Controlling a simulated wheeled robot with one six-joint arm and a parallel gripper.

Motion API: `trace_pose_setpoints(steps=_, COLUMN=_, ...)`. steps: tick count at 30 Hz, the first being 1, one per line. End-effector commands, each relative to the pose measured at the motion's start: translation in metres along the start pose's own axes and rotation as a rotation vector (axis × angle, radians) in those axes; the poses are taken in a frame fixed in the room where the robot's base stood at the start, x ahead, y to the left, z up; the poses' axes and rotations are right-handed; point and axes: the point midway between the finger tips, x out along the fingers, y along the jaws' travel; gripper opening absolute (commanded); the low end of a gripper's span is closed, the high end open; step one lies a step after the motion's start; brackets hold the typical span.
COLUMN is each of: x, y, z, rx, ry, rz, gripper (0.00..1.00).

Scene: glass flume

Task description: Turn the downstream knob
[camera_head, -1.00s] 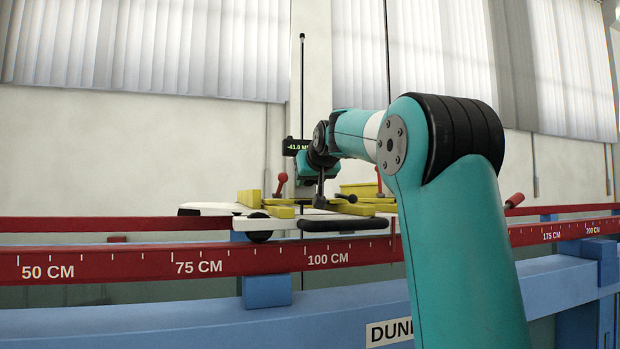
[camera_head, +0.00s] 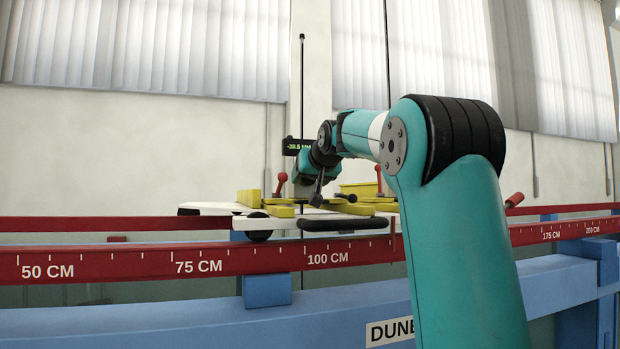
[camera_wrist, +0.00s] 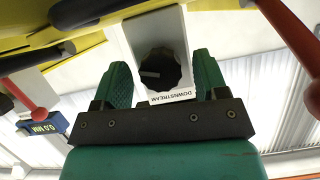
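The downstream knob (camera_wrist: 158,70) is black and ridged, with a pale pointer line, on a white block in the wrist view. Its "DOWNSTREAM" label (camera_wrist: 171,96) appears upside down. My gripper (camera_wrist: 163,76) has its two green fingers on either side of the knob, with narrow gaps showing, so it looks open around it. In the head view my teal gripper (camera_head: 308,166) is over the carriage (camera_head: 275,222), tilted; the knob is hidden there.
A dark display (camera_head: 298,146) with green digits reads about -38.5 MM. Red-handled levers (camera_head: 281,184) and yellow bars (camera_head: 280,211) crowd the carriage. The red scale rail (camera_head: 130,264) runs along the front, above a blue beam (camera_head: 200,325).

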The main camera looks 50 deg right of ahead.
Motion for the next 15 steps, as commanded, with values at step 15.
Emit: trace_pose_setpoints(steps=15, x=-0.069, y=0.001, z=0.002, rx=-0.001, ry=0.006, rz=0.002, gripper=0.67)
